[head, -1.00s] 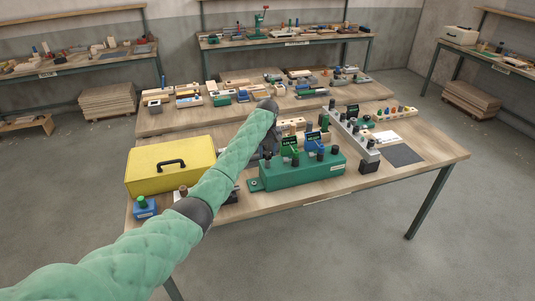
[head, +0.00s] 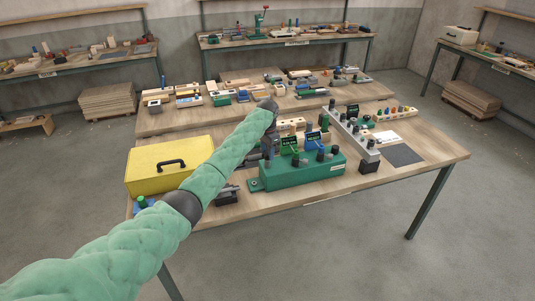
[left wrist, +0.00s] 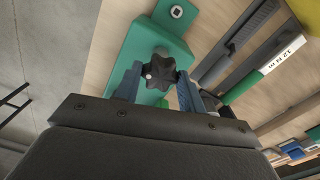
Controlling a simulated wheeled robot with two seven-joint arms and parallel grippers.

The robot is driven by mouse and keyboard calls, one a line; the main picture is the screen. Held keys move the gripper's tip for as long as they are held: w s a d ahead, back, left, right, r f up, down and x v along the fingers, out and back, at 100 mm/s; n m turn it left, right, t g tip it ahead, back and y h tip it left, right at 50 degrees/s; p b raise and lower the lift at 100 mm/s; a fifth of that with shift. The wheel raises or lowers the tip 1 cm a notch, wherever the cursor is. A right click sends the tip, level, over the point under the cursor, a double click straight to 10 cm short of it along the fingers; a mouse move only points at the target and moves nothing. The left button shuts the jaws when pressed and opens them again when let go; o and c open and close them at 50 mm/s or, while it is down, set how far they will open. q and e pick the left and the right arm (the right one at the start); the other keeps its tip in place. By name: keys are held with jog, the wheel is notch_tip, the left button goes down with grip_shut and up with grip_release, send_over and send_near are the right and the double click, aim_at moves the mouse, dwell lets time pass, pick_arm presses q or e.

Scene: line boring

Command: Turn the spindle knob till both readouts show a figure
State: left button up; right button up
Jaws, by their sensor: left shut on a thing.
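The green fixture block (head: 300,173) stands on the front table and carries several dark knobs. In the left wrist view, a black star-shaped knob (left wrist: 158,72) sits at the end of the green block (left wrist: 140,45). My left gripper (left wrist: 158,84) is shut on this knob, one finger on each side. In the head view my left gripper (head: 268,150) is mostly hidden by my arm. My right gripper is not in view.
A yellow case (head: 150,165) with a black handle stands left of the block. A grey rail (head: 352,133) with dark knobs runs behind and right of it. A dark mat (head: 403,155) lies at right. The table's front right is clear.

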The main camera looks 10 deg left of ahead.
aim_at(267, 153)
pick_arm(q)
jog(key=shift+m, duration=0.7)
jog(key=o, duration=1.1)
jog(key=shift+m, duration=0.3)
jog(key=shift+r, duration=3.55)
